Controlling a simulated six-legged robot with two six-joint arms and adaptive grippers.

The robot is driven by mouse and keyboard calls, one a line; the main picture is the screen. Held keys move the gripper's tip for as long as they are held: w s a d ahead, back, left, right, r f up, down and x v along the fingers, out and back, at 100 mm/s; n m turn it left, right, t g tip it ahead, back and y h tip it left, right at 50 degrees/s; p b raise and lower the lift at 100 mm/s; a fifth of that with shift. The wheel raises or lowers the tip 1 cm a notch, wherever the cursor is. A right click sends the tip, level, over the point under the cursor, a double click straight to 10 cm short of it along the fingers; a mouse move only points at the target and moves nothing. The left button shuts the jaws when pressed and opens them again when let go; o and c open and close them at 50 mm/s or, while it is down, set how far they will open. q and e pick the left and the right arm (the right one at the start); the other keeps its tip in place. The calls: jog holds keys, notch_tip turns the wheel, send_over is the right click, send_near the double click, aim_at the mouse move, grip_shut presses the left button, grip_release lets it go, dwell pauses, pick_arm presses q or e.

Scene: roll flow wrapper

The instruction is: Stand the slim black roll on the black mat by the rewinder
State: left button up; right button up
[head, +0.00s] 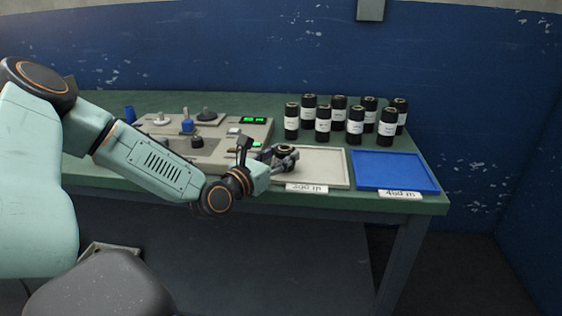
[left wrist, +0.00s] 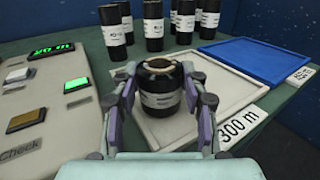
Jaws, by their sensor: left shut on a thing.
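My left gripper (head: 284,160) is shut on a black roll (left wrist: 160,92) with a white label and a pale core. In the left wrist view the fingers (left wrist: 160,105) press on both sides of it. The roll is upright at the front left of the cream tray; I cannot tell whether it touches the tray. In the head view the gripper hides most of it. The rewinder, a beige machine (head: 228,130) with green displays, stands left of the gripper. I cannot make out a black mat. My right gripper is not in view.
The cream tray (head: 335,180) has a "300 m" card (left wrist: 243,124) in front. The blue tray (head: 395,172) to its right is empty. Several black labelled rolls (head: 323,124) stand upright behind the trays. The green bench (head: 432,203) ends at the right.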

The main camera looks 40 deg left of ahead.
pick_arm(q)
jog(key=shift+s+r, duration=0.15)
jog(key=o, duration=0.9)
jog(key=shift+f, duration=0.2)
jog(key=shift+o, duration=1.4)
jog(key=shift+r, duration=0.1)
